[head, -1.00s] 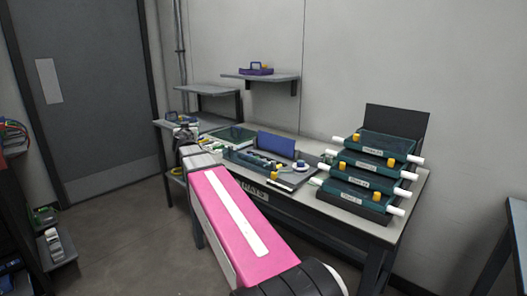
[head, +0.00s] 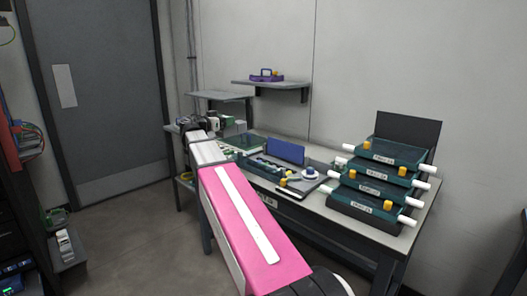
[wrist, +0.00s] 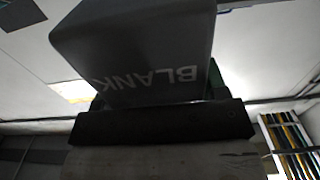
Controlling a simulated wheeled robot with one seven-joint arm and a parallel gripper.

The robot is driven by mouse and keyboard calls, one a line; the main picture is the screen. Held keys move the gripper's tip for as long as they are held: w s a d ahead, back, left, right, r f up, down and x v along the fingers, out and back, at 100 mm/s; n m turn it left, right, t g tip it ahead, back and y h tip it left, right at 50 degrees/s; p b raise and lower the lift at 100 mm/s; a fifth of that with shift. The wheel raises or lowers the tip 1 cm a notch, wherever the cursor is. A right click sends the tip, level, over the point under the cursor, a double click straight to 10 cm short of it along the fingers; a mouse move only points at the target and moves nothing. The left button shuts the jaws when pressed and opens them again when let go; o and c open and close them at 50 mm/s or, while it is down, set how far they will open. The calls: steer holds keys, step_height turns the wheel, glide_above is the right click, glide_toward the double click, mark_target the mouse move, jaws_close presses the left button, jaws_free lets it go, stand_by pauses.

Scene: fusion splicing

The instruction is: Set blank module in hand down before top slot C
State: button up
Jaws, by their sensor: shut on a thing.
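The blank module (wrist: 150,45) is a dark grey block in the wrist view, with pale letters reading BLANK upside down. My gripper (wrist: 160,120) is shut on it, and its dark bar crosses below the module. In the head view, my gripper (head: 198,124) is small, at the far end of my pink arm, over the left end of the workbench. The module cannot be made out there. I cannot identify top slot C in either view.
The workbench (head: 318,212) carries an open blue-lidded case (head: 286,150) and, at right, stacked green trays (head: 372,188) with white handles. Two wall shelves hang above; a purple carrier (head: 266,76) sits on one. A dark rack (head: 20,190) stands at far left.

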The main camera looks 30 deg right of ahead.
steer(key=d+f, duration=1)
steer(key=shift+s+d+f, duration=0.25)
steer(key=shift+s+d, duration=0.1)
steer(key=o, duration=1)
steer(key=shift+f, duration=0.1)
steer(key=shift+c, duration=0.2)
steer(key=v, duration=1.2)
